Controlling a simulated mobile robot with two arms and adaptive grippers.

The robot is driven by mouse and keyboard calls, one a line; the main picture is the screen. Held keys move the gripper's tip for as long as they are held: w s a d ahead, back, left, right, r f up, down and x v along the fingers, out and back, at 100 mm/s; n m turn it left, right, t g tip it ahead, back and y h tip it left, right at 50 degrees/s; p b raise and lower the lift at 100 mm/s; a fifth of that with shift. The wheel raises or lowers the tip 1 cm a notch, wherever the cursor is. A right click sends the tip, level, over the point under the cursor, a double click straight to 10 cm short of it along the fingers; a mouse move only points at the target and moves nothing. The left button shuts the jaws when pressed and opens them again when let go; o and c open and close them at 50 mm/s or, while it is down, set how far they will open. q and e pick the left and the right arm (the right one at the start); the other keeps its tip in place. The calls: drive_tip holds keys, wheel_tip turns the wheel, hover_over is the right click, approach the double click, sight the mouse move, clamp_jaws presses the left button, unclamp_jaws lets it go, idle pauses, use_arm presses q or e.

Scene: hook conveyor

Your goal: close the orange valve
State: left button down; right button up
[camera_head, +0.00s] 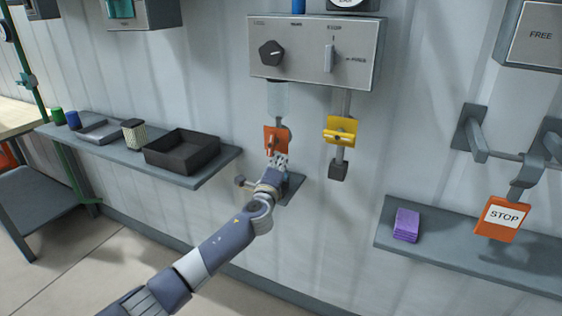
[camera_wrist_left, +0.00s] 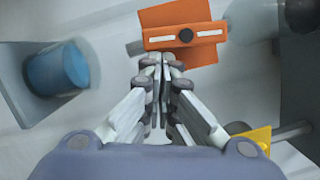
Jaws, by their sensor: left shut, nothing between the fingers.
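The orange valve (camera_head: 270,137) is on a pipe under the grey control box on the wall. In the left wrist view its orange plate and bar (camera_wrist_left: 185,36) show at the top, with a dark round centre and white marks on the bar. My left gripper (camera_head: 281,158) is just below and in front of the valve, its fingers together and empty. In the left wrist view the fingertips (camera_wrist_left: 160,62) are close under the bar; I cannot tell whether they touch it. My right gripper is not in view.
A yellow valve (camera_head: 340,130) hangs on the neighbouring pipe to the right. The control box (camera_head: 315,50) is above. A shelf with a black tray (camera_head: 182,150) is at left.

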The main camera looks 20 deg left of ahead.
use_arm(q)
drive_tip(key=shift+a+f, duration=0.1)
drive_tip(key=a+m+h+b, duration=0.1)
drive_tip(key=m+b, duration=0.2)
drive_tip(key=m, duration=0.2)
drive_tip(key=a+m+t+h+b, duration=0.1)
drive_tip(key=a+m+b, duration=0.1)
drive_tip(key=m, duration=0.3)
drive_tip(key=a+f+m+t+h+b, duration=0.1)
drive_tip(key=a+m+h+b, duration=0.1)
drive_tip(key=m+b, duration=0.2)
drive_tip(key=shift+w+a+m+b, duration=0.1)
drive_tip(key=shift+a+m+b, duration=0.2)
drive_tip(key=shift+m, duration=0.5)
idle(0.4)
drive_tip(key=shift+a+r, duration=0.2)
idle(1.8)
idle(0.7)
drive_tip(key=v, duration=1.2)
drive_tip(key=shift+f, duration=0.2)
